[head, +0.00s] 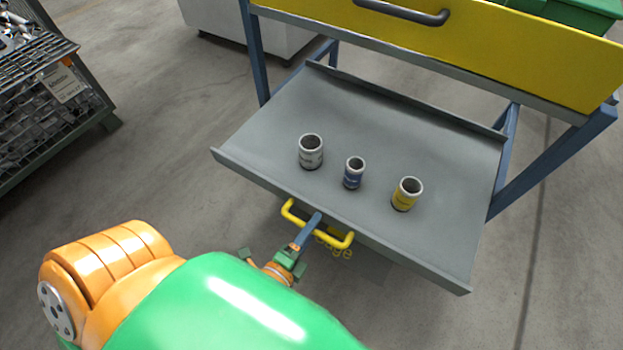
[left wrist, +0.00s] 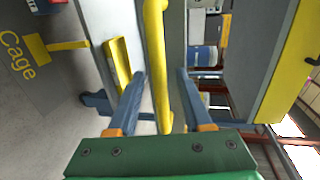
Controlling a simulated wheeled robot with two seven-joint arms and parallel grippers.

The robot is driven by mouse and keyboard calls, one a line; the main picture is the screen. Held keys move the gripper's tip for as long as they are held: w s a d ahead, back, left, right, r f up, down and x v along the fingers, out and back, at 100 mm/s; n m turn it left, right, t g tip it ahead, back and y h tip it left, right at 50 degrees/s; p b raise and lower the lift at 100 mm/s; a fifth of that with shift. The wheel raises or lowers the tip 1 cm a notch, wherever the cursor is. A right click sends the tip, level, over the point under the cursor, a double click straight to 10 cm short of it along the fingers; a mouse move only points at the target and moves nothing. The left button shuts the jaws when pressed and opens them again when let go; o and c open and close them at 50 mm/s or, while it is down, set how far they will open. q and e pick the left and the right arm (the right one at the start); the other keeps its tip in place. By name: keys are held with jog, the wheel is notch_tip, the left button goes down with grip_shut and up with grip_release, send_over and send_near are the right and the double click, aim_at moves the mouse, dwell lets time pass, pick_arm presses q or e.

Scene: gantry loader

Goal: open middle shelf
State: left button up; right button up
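The grey shelf (head: 262,130) extends out of the blue frame below a yellow-fronted upper part. Its yellow bar handle (head: 293,212) is under the front edge. A white-grey cylinder (head: 311,153), a blue one (head: 354,174) and a yellow one (head: 406,195) stand upright on the shelf. My left gripper (head: 313,222) is at the handle. In the left wrist view, the handle bar (left wrist: 157,50) passes between the spread fingers of this gripper (left wrist: 161,76), with gaps on both sides. My right gripper is not in view.
The yellow upper front (head: 460,40) has a dark handle (head: 402,12). A green bin (head: 570,12) is at the top right. A wire cage (head: 50,100) with metal parts stands at the left. A pale cabinet (head: 250,28) is behind. The floor between the cage and shelf is clear.

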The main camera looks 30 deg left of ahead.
pick_arm(q)
jog(key=v, duration=0.7)
jog(key=shift+p, duration=0.35)
jog(key=shift+s, duration=0.1)
